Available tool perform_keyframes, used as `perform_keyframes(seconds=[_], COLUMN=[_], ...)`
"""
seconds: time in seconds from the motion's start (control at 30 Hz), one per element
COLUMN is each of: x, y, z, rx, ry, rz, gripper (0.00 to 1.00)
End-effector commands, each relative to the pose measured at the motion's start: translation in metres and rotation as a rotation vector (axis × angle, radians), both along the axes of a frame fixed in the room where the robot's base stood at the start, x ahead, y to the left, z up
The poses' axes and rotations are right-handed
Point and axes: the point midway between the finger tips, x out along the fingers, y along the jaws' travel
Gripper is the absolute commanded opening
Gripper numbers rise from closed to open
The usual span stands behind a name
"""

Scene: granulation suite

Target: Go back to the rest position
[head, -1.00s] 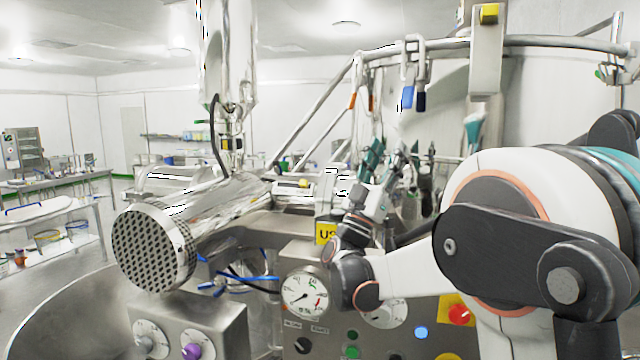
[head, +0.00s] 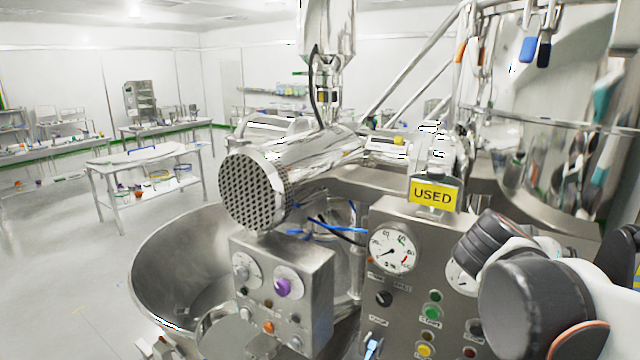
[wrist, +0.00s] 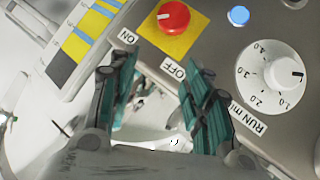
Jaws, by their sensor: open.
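My gripper (wrist: 155,105) shows in the wrist view with its two teal-padded fingers spread apart and nothing between them. It is in front of a grey control panel (wrist: 215,55) with a red knob on a yellow plate (wrist: 174,17), a blue button (wrist: 238,16) and a white dial (wrist: 272,75). ON, OFF and RUN labels show near the fingers. In the head view my arm is at the lower right, and my gripper cannot be made out there.
A steel machine with a perforated cylinder (head: 256,190), a yellow USED sign (head: 433,194) and a pressure gauge (head: 392,248) stands ahead. A large steel bowl (head: 165,255) is at its left. Open floor (head: 60,250) lies further left, with a steel trolley (head: 120,182) beyond.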

Motion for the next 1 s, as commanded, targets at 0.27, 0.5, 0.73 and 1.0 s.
perform_keyframes(seconds=[0.27, 0.5, 0.73, 1.0], x=[-0.062, -0.093, -0.11, -0.109], y=[0.094, 0.159, 0.199, 0.198], z=[-0.086, -0.118, -0.142, -0.186], rx=[0.33, 0.495, 0.579, 0.578], ry=[0.194, 0.229, 0.222, 0.223], rz=[0.322, 0.549, 0.691, 0.687], gripper=[0.45, 0.45, 0.45, 0.45])
